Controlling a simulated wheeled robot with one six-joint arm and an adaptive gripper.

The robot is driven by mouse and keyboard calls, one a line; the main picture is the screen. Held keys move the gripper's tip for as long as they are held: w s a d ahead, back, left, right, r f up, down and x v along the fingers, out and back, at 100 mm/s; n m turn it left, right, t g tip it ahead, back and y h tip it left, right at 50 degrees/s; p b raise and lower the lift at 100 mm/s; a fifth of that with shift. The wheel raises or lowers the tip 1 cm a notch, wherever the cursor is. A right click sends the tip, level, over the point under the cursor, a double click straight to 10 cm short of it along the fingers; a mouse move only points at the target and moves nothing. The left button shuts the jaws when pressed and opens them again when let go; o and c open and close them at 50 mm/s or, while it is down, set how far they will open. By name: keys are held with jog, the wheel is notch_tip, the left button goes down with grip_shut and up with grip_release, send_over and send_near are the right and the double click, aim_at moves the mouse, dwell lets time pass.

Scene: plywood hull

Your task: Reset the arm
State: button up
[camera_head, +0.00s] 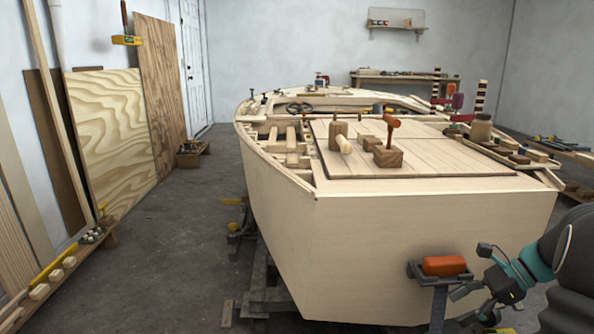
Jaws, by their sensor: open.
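My gripper (472,271) is at the lower right, in front of the boat's flat stern. It is open, with its dark fingers spread and pointing left. My dark arm with teal bands comes in from the right edge. An orange block-like object (445,265) rests on a small dark tray (418,272) on a grey post, just left of the fingers. I see nothing held in the gripper. Whether a finger touches the tray edge I cannot tell.
The plywood boat hull (420,250) fills the middle. Its deck (375,130) bears a wooden block (388,157), an orange-topped tool (391,124) and a mallet (343,144). Plywood sheets (112,135) lean on the left wall.

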jog(key=s+a+r+n+h+p, duration=0.25)
jog(key=a+r+n, duration=0.2)
jog(key=a, duration=0.25)
jog(key=s+a+r+n+h+p, duration=0.1)
jog(key=s+a+r+n+h, duration=0.1)
jog(key=s+a+r+n, duration=0.3)
jog(key=s+a+r+n+t+h+p, duration=0.3)
jog(key=s+a+n, duration=0.5)
jog(key=s+n, duration=0.3)
jog(key=shift+s+a+r+t+h+p, duration=0.15)
jog(key=shift+a+r+t+h+p, duration=0.2)
jog(key=shift+r+h, duration=0.5)
